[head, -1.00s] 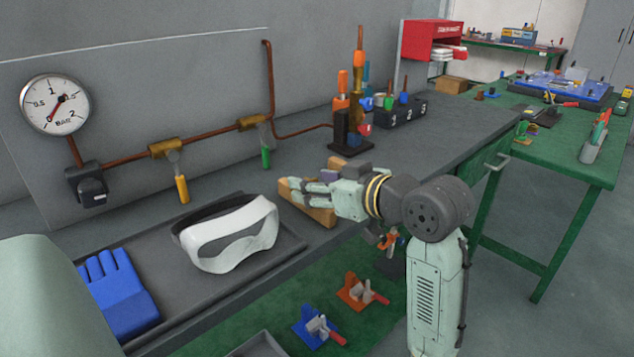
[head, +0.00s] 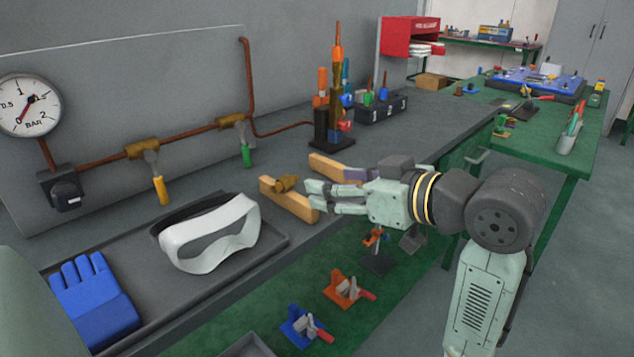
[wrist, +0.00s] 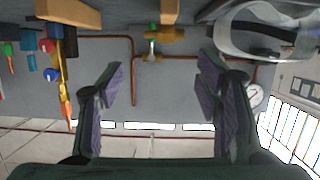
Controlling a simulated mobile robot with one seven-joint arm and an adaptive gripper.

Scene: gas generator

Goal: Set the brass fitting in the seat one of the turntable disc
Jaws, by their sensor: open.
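A small brass fitting (head: 287,184) rests on a light wooden block (head: 292,204) at the front of the grey bench. My gripper (head: 312,197) is open and empty, with its fingertips just right of that block, apart from the fitting. In the wrist view my two fingers (wrist: 162,88) stand wide apart with nothing between them. I cannot make out the turntable disc or its seat one in either view.
A second wooden block (head: 328,167) lies behind my gripper. A white headset (head: 212,235) and blue glove (head: 95,300) lie in a tray at the left. A tool stand (head: 332,130) rises behind. A green table (head: 540,150) stands at the right.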

